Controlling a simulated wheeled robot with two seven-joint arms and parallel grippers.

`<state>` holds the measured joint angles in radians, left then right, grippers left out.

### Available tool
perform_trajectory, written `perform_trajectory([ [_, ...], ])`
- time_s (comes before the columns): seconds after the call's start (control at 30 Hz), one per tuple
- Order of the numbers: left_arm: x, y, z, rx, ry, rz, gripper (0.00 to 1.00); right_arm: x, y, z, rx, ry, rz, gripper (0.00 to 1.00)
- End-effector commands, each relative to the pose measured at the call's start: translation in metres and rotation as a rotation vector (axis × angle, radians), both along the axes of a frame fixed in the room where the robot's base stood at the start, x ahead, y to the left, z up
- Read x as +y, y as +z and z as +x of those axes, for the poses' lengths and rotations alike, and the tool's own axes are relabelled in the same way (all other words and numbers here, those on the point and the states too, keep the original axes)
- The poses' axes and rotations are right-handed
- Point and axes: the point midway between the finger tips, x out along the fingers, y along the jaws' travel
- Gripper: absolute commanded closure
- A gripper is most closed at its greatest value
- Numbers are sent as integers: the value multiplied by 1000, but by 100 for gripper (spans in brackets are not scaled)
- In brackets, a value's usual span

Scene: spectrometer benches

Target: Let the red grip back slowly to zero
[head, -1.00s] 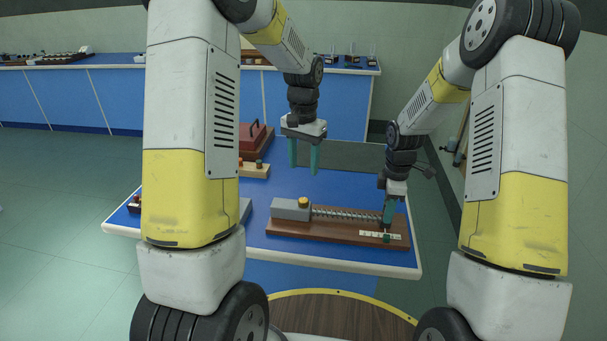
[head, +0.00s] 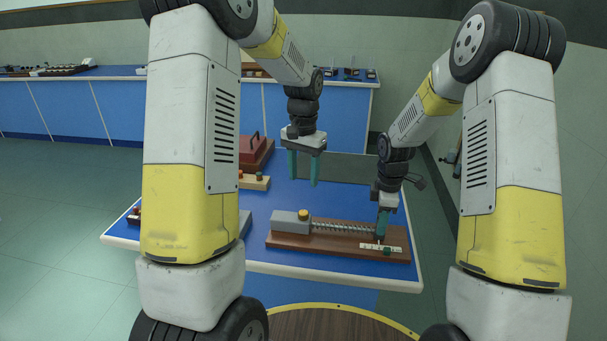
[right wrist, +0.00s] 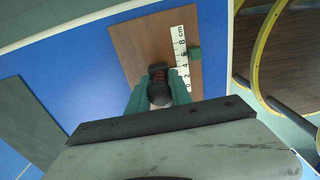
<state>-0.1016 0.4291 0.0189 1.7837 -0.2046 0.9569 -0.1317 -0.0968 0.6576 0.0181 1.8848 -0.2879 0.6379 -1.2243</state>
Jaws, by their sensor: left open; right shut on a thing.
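The red grip (right wrist: 158,77), dark with red bands, is held between the fingers of my right gripper (right wrist: 158,92) in the right wrist view. In the head view my right gripper (head: 381,236) is shut at the right end of the spring (head: 345,227) and hides the grip. My left gripper (head: 303,181) is open and empty above the table.
The blue table (head: 300,268) has a white edge. A dark red box (head: 252,150) and a small wooden block with coloured knobs (head: 255,182) are behind to the left. A grey panel (head: 350,167) stands at the back. A blue bench (head: 60,108) is beyond.

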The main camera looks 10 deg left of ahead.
Motion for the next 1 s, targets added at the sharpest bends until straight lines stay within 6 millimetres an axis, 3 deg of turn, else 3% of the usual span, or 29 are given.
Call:
perform_trajectory([
  [1.0,0,0,0,0,0,0,50,35,1,3,-7,0,1,100],
])
